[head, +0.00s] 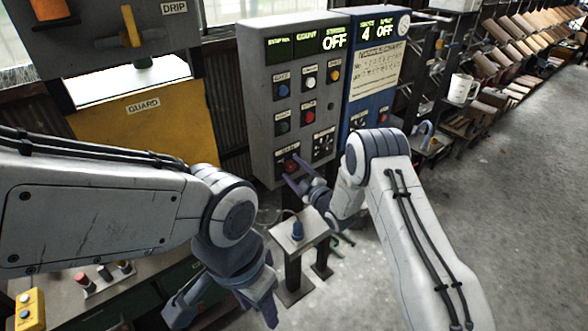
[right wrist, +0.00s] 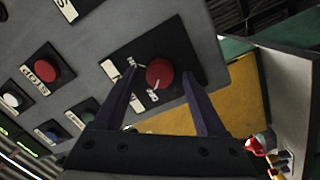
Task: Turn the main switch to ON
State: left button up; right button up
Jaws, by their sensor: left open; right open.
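The main switch is a red round knob (right wrist: 160,73) on a black plate, low on the grey control panel (head: 257,130). Small white labels sit around it; a finger partly hides one, and I cannot read the knob's setting. In the head view the red knob (head: 290,165) shows just beyond my right gripper (head: 300,175). My right gripper (right wrist: 158,78) is open, with one finger on each side of the knob; I cannot tell whether they touch it. My left gripper (head: 225,312) is open and empty, low at the front, away from the panel.
The grey panel's display (head: 308,43) reads OFF at its right end. A blue panel (head: 375,80) stands to its right. A yellow guard (head: 150,130) is on the left. A small pedestal (head: 300,237) stands below the panel. Open floor lies to the right.

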grip_shut()
